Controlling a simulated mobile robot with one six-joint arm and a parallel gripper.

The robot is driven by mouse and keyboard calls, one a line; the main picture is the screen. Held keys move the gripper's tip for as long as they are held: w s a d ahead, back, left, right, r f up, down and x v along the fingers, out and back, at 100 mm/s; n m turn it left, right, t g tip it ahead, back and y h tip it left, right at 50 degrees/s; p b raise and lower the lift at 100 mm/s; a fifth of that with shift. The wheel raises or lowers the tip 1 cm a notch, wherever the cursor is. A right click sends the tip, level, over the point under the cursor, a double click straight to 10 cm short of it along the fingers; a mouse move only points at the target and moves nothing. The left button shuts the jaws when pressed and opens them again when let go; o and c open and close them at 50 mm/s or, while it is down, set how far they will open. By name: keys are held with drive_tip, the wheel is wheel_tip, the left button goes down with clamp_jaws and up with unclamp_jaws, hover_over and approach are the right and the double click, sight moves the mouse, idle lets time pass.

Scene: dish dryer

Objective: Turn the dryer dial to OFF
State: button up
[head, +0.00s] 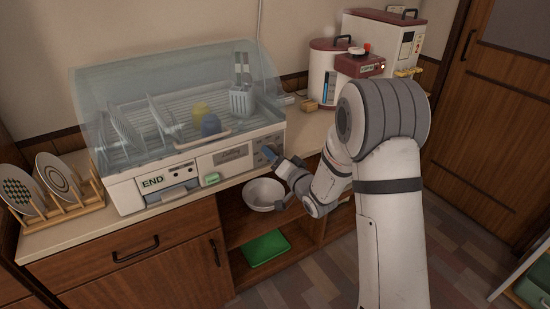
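The dish dryer (190,180) stands on the counter with its clear lid down over plates, cups and a utensil holder. Its front panel carries an END label (152,182) at the left and a small green part (211,179) near the middle. A darker control area (262,157) is at the panel's right end.
A wooden rack (62,212) with plates stands left of the dryer. A white bowl (264,195) sits below the counter edge, close under my gripper. A green item (264,248) lies on a lower shelf. Red-and-white appliances (325,75) stand at the back right.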

drive_tip(key=c, duration=0.9)
drive_tip(key=shift+a, duration=0.3)
drive_tip(key=shift+c, duration=0.4)
drive_tip(key=shift+d+f+b, duration=0.15)
drive_tip(key=shift+d+b, duration=0.1)
drive_tip(key=shift+b, duration=0.15)
